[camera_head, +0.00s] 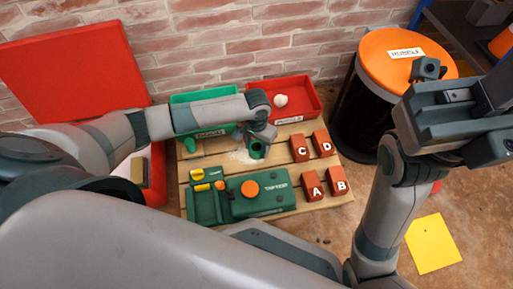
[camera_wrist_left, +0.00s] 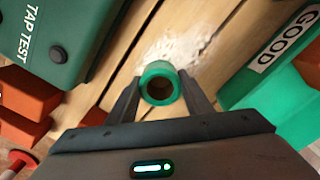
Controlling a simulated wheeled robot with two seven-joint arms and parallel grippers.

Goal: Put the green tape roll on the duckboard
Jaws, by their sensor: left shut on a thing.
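The green tape roll (camera_head: 257,152) is a short green ring. My left gripper (camera_head: 258,141) is shut on it, and the roll sits between the fingertips in the left wrist view (camera_wrist_left: 158,84). The duckboard (camera_head: 230,171) is a pale board of wooden slats on the floor. The roll is over its middle, near a white powdery patch (camera_wrist_left: 180,50); I cannot tell whether it touches the slats. My right gripper (camera_head: 458,118) is at the right of the head view, away from the board; its fingers do not show clearly.
On the duckboard are a green TAP TEST case (camera_head: 262,190) and red blocks lettered A (camera_head: 313,186), B, C and D. A green tray (camera_head: 205,97) and a red tray (camera_head: 300,92) stand behind. An orange-lidded bin (camera_head: 385,48) stands right. A yellow sheet (camera_head: 432,244) lies on the floor.

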